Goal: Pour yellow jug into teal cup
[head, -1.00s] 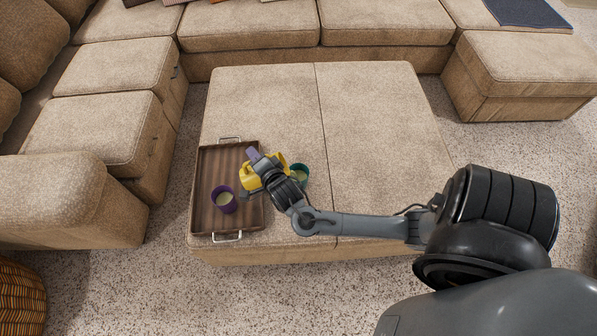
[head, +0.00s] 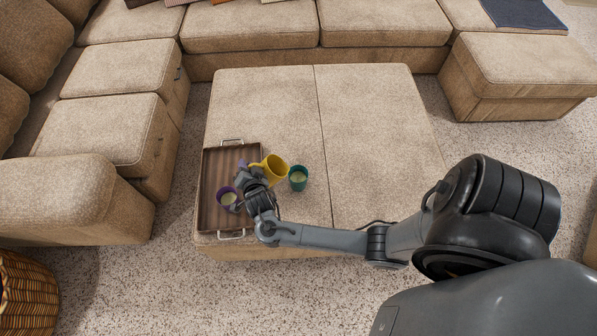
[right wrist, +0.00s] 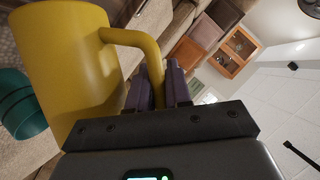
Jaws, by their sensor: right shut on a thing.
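The yellow jug (head: 275,169) is held by its handle in my right gripper (head: 254,170), just left of the teal cup. In the right wrist view the gripper's dark fingers (right wrist: 160,88) are closed on the handle of the jug (right wrist: 68,65). The jug looks tilted toward the teal cup in the head view. The teal cup (head: 298,181) stands upright on the ottoman with something pale inside; it also shows at the left edge of the right wrist view (right wrist: 20,105). I see no stream between them. My left gripper is not in view.
A brown wooden tray (head: 211,215) with metal handles lies on the beige ottoman (head: 375,130). A purple cup (head: 224,199) with pale contents stands in it, partly behind my gripper. The ottoman is clear right of the teal cup. Sofas surround its back and left.

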